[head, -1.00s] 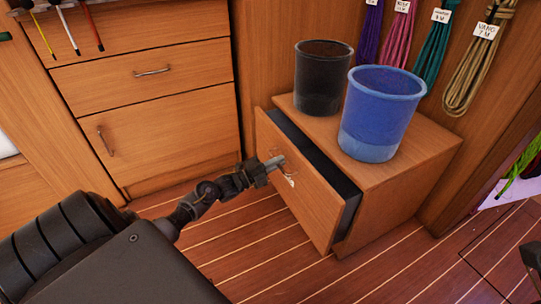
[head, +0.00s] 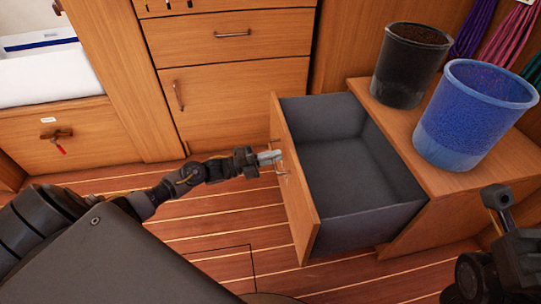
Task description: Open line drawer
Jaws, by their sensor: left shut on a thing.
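The line drawer (head: 290,185) is pulled well out of the low wooden cabinet (head: 408,230) in the head view. Its dark grey inside (head: 345,165) shows and looks empty. My left gripper (head: 272,157) is at the drawer's front, shut on the drawer handle (head: 282,169). The handle is partly hidden by the fingers. Part of my right arm shows at the lower right edge, but its gripper fingers cannot be made out.
A black bucket (head: 408,68) and a blue bucket (head: 472,115) stand on the cabinet top. Coiled lines (head: 478,28) hang on the wall behind. Shut wooden drawers (head: 235,90) stand at the back. The striped floor (head: 215,215) left of the drawer is clear.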

